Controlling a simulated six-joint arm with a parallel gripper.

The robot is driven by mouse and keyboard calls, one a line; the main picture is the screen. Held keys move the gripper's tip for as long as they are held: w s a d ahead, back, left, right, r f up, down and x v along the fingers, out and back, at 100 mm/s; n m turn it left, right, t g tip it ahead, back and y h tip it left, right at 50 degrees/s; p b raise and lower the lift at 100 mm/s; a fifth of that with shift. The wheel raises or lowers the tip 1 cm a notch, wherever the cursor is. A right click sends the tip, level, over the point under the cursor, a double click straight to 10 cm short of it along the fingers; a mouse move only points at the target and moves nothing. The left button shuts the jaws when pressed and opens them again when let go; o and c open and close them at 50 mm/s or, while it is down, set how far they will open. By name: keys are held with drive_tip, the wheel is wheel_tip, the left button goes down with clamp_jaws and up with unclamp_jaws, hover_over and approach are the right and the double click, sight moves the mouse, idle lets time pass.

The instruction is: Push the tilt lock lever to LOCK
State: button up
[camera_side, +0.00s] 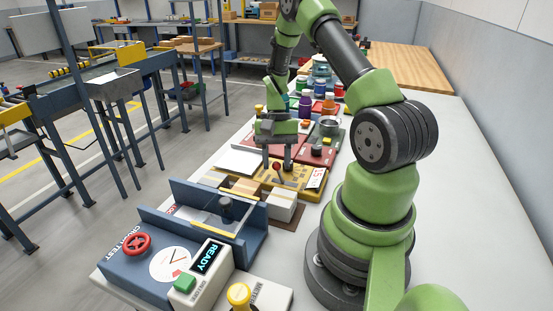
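A small lever with a round red knob (277,167) stands on a yellow base plate (296,183) in the middle of the side view. I take it to be the tilt lock lever; no LOCK marking can be read. My gripper (277,164) points down over the yellow plate. Its two dark fingers are apart, one to each side of the knob in the picture. Whether either finger touches the lever cannot be told. A white label (316,178) with dark print lies at the plate's right end.
White and tan blocks (283,204) stand just in front of the plate. Red trays (315,150), jars and cups crowd the bench behind.

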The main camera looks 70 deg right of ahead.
sight(293, 183)
clamp_jaws()
drive_tip(key=shift+s+r+n+t, duration=0.2)
drive_tip(key=shift+s+n+t, duration=0.1)
drive_tip(key=shift+s+t, duration=0.85)
drive_tip(key=shift+s+f+n+t, duration=0.15)
drive_tip(key=shift+s+t, duration=0.35)
drive_tip(key=shift+t, duration=0.5)
drive_tip(key=shift+s+n+t, duration=0.15)
drive_tip(key=shift+s+t, duration=0.3)
drive_tip(key=shift+t, duration=0.5)
drive_tip(key=shift+o, duration=1.3)
unclamp_jaws()
